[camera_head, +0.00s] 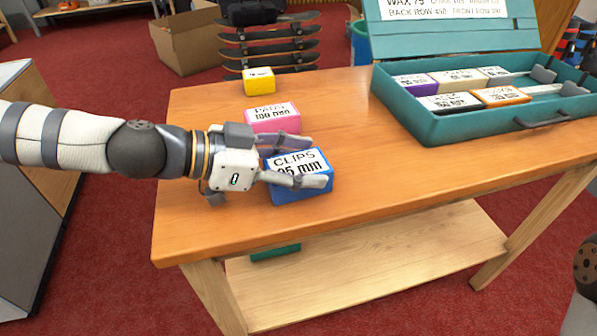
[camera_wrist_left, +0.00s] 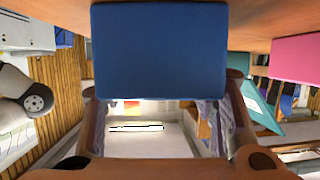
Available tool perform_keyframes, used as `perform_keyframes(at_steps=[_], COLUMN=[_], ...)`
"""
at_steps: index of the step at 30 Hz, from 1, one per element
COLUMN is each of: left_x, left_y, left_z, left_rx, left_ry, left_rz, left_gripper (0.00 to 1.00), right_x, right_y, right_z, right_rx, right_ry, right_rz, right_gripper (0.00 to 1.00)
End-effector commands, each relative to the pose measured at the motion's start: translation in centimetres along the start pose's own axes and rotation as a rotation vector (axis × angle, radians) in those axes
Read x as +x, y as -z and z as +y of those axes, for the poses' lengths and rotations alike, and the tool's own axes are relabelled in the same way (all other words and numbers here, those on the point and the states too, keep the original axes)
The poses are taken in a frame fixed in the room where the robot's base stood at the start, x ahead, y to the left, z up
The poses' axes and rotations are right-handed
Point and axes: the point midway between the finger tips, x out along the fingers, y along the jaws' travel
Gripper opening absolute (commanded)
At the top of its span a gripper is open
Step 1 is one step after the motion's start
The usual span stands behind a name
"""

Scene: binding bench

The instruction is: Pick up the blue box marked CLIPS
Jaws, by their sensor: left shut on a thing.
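The blue box (camera_head: 303,192) has a white top label reading CLIPS and a size in mm, partly covered by a finger. It is at the left part of the wooden table, near the front edge. My left gripper (camera_head: 316,163) reaches in from the left and is shut on the blue box, one finger on the far side and one on the near side. In the left wrist view the blue box (camera_wrist_left: 160,50) fills the space between the fingers. I cannot tell whether it is clear of the tabletop. My right gripper is not in view.
A pink box (camera_head: 272,124) stands just behind the blue box, close to the far finger. A yellow box (camera_head: 258,86) is farther back. A teal case (camera_head: 423,128) with several labelled boxes sits open at the right. The front middle of the table (camera_head: 400,185) is clear.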

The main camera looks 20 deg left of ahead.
Motion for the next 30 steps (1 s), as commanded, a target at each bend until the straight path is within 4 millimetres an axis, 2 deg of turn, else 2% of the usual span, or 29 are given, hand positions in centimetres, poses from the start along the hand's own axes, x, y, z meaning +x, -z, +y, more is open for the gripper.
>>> perform_keyframes(at_steps=[1,2,11,14,17,20,24,28,30], left_x=[0.0,0.0,-0.1,-0.6,-1.5,-2.0,-3.0,-2.2,-2.3], left_y=[0.0,0.0,0.3,1.5,3.8,6.1,10.3,11.3,12.3], left_z=[0.0,0.0,0.0,0.0,0.0,2.0,5.4,9.3,11.0], left_rx=[0.0,0.0,0.001,0.005,0.015,0.019,0.025,0.012,0.014], left_ry=[0.0,0.0,0.0,0.001,0.005,0.0,0.002,-0.005,-0.001], left_rz=[0.0,-0.001,0.001,0.004,0.01,0.011,0.013,0.001,0.002], left_gripper=[0.27,0.21,0.21,0.21,0.21,0.21,0.21,0.21,0.21], right_x=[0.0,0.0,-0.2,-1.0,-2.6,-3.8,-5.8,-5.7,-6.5], right_y=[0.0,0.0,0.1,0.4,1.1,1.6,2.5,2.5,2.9], right_z=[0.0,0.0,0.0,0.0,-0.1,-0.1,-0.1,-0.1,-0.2], right_rx=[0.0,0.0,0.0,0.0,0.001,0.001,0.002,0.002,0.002], right_ry=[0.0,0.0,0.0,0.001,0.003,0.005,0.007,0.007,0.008], right_rz=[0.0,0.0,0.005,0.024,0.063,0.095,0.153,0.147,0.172], right_gripper=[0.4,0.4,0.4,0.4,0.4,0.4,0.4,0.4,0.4])
